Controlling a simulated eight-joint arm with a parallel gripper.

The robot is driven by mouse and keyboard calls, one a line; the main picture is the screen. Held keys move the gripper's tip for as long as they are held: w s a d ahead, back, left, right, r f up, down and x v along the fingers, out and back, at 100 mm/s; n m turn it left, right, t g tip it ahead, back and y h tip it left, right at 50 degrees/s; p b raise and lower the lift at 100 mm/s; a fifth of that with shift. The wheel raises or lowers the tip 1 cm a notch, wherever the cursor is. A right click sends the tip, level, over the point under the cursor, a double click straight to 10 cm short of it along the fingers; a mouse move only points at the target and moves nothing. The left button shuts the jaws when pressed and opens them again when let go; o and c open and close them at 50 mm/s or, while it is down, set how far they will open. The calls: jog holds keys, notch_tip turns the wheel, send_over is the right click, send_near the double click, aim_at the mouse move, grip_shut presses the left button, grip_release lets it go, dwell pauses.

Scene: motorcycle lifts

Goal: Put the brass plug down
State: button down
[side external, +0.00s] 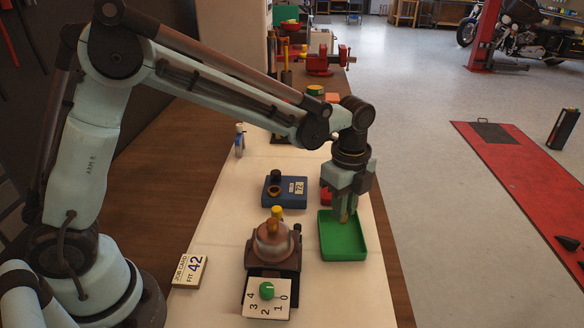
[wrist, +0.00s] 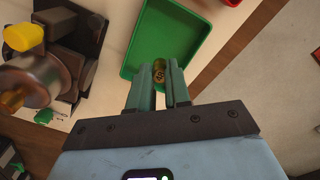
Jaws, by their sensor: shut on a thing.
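The brass plug (wrist: 159,76) is between the fingertips of my gripper (wrist: 158,84), which is shut on it. In the side external view the plug (side external: 344,217) shows as a small golden tip under my gripper (side external: 345,208). My gripper is over the green tray (side external: 342,253), near its far side. The wrist view shows the tray (wrist: 190,27) beyond the fingertips, with a bare green floor. I cannot tell whether the plug touches the tray floor.
Left of the tray stands a machine with a rounded metal body (side external: 272,243) and a numbered dial plate (side external: 267,292). A red vise (side external: 325,60) stands farther back.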

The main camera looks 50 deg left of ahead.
jog(key=shift+a+f, duration=0.1)
jog(key=shift+f, duration=1.95)
jog(key=shift+f, duration=0.15)
jog(key=c, duration=1.1)
grip_release()
